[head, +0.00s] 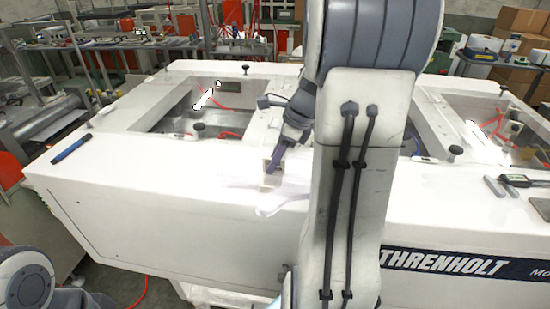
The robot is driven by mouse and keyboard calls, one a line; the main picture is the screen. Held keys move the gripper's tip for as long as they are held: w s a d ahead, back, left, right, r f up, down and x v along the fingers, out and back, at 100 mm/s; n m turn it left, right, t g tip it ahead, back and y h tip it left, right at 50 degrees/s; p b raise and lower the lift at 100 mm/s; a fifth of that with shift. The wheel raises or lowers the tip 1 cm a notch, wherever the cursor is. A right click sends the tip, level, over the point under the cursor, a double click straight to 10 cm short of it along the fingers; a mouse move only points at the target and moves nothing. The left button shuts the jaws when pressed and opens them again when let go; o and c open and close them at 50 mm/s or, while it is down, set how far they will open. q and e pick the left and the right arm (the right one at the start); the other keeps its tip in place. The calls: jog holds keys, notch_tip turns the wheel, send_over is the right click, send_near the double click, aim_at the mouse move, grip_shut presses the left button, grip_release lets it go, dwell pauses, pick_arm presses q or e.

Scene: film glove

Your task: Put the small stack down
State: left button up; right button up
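The small stack (284,199) looks like thin, translucent white film gloves. It shows near the front edge of the white machine top, pale against it, so its outline is hard to make out. My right gripper (272,172) points down at the stack's upper end, and its narrow purple-grey fingers appear closed on it. The film spreads out below the fingertips, and a lower part droops over the front edge. Whether the stack touches the top is unclear. My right arm hides the area right of the stack. My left gripper is out of view.
The white machine top (140,150) has open wells (190,110) at left and right. A blue pen (71,147) lies at the left. Black knobs (198,127) stick up around the wells. A caliper (515,180) lies at the right. The front left surface is clear.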

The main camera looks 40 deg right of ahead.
jog(key=shift+r, duration=0.1)
jog(key=v, duration=1.2)
jog(key=w+a+f+n+g, duration=0.1)
jog(key=a+f+n, duration=0.2)
jog(key=a+n, duration=0.65)
jog(key=a+f+n+g, duration=0.2)
jog(key=a+f+n, duration=0.3)
jog(key=a, duration=0.7)
jog(key=s+a+f+n+h, duration=0.1)
jog(key=s+a+f+n, duration=0.2)
jog(key=s+a+n, duration=0.3)
jog(key=s+a+f+n, duration=0.4)
jog(key=s+a+n, duration=0.3)
jog(key=n, duration=0.8)
jog(key=shift+s+h+b, duration=0.4)
jog(key=shift+s+b, duration=0.05)
jog(key=shift+s, duration=0.35)
jog(key=shift+a, duration=0.1)
notch_tip(320, 180, down, 4)
jog(key=b, duration=0.4)
jog(key=shift+f, duration=0.2)
